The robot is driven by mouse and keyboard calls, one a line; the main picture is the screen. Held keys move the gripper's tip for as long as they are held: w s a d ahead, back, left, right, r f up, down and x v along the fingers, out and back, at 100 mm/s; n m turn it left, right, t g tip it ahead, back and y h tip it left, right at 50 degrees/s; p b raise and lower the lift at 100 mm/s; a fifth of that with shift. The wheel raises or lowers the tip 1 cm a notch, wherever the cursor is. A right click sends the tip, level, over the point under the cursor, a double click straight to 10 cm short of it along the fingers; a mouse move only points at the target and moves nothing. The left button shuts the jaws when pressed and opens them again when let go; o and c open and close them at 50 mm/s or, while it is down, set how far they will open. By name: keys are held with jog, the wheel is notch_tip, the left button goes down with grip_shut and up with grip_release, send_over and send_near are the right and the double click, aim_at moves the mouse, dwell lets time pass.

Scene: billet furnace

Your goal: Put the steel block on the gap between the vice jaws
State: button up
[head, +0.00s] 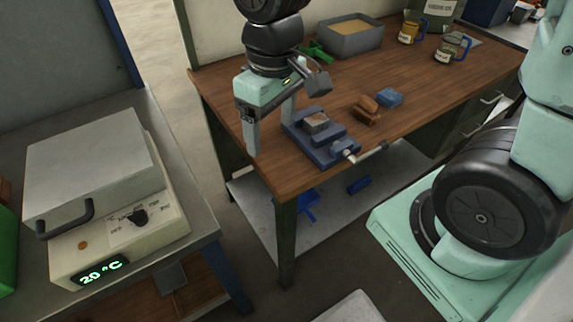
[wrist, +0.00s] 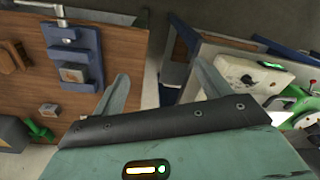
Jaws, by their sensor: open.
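The blue vice (head: 335,158) stands at the front edge of the wooden bench; it is also in the wrist view (wrist: 75,45). A grey steel block (head: 316,122) with a brownish top sits on the vice, at the gap between its jaws; it also shows in the wrist view (wrist: 73,73). Whether it is seated level there I cannot tell. My gripper (head: 271,132) points down just left of the vice, fingers apart with nothing between them. In the wrist view my gripper (wrist: 160,70) has its fingers spread, and the block is outside them, to the left.
A second small brownish block (wrist: 48,110) lies on the bench near a green tool (head: 318,52). A brown wooden item (head: 367,110) and a blue block (head: 389,97) lie right of the vice. A grey tub (head: 350,42) and jugs stand behind. A furnace (head: 105,200) reading 20 °C stands left.

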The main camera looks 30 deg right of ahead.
jog(key=s+a+n, duration=0.2)
jog(key=s+a, duration=0.2)
jog(key=s, duration=0.7)
jog(key=shift+a+r+n, duration=0.15)
jog(key=shift+r+n, duration=0.1)
jog(key=shift+n, duration=0.15)
